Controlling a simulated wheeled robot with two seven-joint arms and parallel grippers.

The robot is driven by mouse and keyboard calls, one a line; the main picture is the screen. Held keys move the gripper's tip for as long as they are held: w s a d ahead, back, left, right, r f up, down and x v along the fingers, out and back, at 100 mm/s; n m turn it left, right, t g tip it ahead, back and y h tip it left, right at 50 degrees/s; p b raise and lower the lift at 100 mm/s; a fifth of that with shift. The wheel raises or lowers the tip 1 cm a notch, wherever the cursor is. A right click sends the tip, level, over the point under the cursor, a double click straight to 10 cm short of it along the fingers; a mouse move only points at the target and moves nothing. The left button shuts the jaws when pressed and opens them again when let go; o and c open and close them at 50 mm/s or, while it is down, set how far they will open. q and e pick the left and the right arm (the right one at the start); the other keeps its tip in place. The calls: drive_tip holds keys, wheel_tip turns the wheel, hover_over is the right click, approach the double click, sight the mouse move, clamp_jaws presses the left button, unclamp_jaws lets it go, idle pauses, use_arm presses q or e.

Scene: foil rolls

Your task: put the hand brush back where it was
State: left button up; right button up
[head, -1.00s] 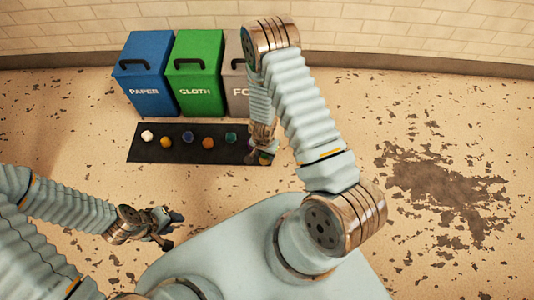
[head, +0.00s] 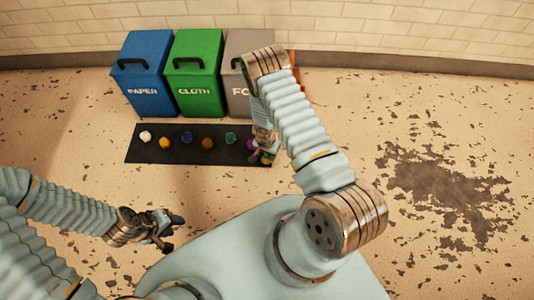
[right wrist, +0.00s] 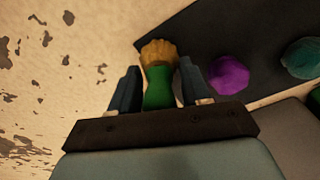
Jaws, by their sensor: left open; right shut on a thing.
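The hand brush (right wrist: 158,88), with a green body and tan bristles, is between the fingers of my right gripper (right wrist: 160,88) in the right wrist view. The gripper is shut on it. In that view the bristle end overlaps the corner of a dark mat (right wrist: 200,40); I cannot tell whether it touches. In the head view my right gripper (head: 266,155) is at the right end of the mat (head: 180,157), and the brush is mostly hidden. My left gripper (head: 162,228) is open and empty, in front of the mat's left part.
Several small coloured lumps lie in a row on the mat, including a purple one (right wrist: 228,73) and a teal one (right wrist: 303,58). Behind stand a blue PAPER bin (head: 143,80), a green CLOTH bin (head: 193,80) and a grey bin (head: 236,90). The floor to the right is clear.

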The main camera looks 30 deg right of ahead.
drive_tip(key=o, duration=1.1)
drive_tip(key=shift+f, duration=0.1)
drive_tip(key=shift+c, duration=0.2)
drive_tip(key=shift+r+p, duration=0.3)
drive_tip(key=shift+r, duration=0.1)
drive_tip(key=r, duration=0.3)
drive_tip(key=r+p, duration=0.1)
drive_tip(key=r, duration=0.3)
drive_tip(key=r+p, duration=0.1)
drive_tip(key=r, duration=0.3)
drive_tip(key=shift+s+a, duration=0.25)
drive_tip(key=shift+a, duration=0.05)
drive_tip(key=s+a+r+n+y, duration=0.4)
drive_tip(key=s+a+r+n, duration=0.2)
drive_tip(key=s+a, duration=0.7)
drive_tip(key=a+n, duration=0.1)
drive_tip(key=n, duration=0.1)
drive_tip(key=shift+s+a+r+n+t, duration=0.2)
drive_tip(key=shift+s+a+n+t, duration=0.1)
drive_tip(key=shift+s+a+n, duration=0.1)
